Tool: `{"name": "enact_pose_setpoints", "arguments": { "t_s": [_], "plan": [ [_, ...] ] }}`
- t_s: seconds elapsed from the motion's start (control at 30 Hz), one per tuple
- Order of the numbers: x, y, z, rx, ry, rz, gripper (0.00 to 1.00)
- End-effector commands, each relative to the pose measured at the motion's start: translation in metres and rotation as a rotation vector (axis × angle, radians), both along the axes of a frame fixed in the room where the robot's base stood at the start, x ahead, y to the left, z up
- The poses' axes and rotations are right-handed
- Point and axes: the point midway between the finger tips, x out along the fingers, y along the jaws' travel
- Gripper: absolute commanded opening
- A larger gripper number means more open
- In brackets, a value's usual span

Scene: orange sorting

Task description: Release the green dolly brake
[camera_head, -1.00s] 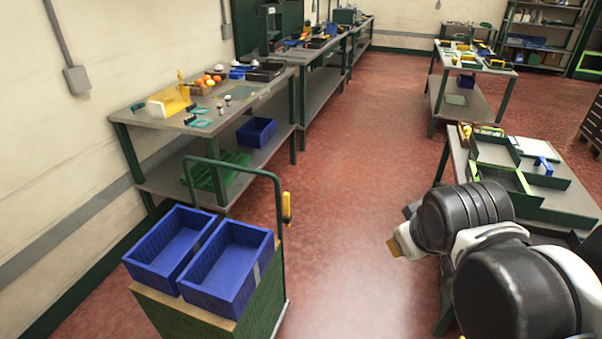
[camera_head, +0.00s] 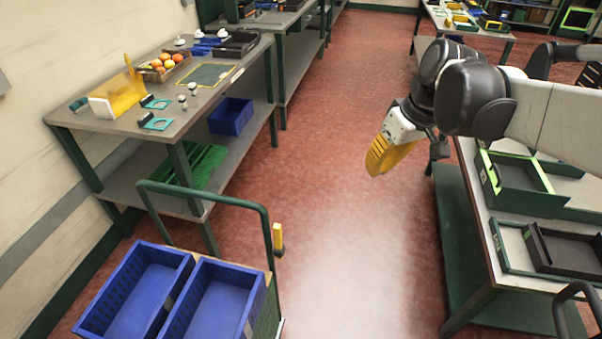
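The green dolly (camera_head: 262,212) stands at the lower left, with its tall tube handle toward the workbench. Two blue crates (camera_head: 136,290) sit side by side on its top. A yellow brake lever (camera_head: 277,237) stands upright on the right upright of the handle. My gripper (camera_head: 378,158), with yellow fingers, hangs over the red floor to the right of and beyond the dolly, well apart from the lever. The fingers are seen from the side and overlap, so I cannot tell whether they are open. I see nothing held in them.
A workbench (camera_head: 75,118) on the left carries a crate of oranges (camera_head: 163,66) and a yellow bin. A blue crate (camera_head: 230,116) and a green crate lie on its lower shelf. A table with trays (camera_head: 515,185) stands right. The floor between is clear.

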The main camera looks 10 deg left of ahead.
Motion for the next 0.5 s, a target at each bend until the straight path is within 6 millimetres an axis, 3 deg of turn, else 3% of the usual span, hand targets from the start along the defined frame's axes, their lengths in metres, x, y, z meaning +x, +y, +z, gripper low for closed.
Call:
{"name": "enact_pose_setpoints", "arguments": {
  "t_s": [0.2, 0.5],
  "plan": [
    [0.052, 0.046, -0.027, 0.045, 0.083, 0.235, 0.0],
    [0.101, 0.108, -0.092, 0.141, 0.174, 0.576, 0.0]
  ]
}}
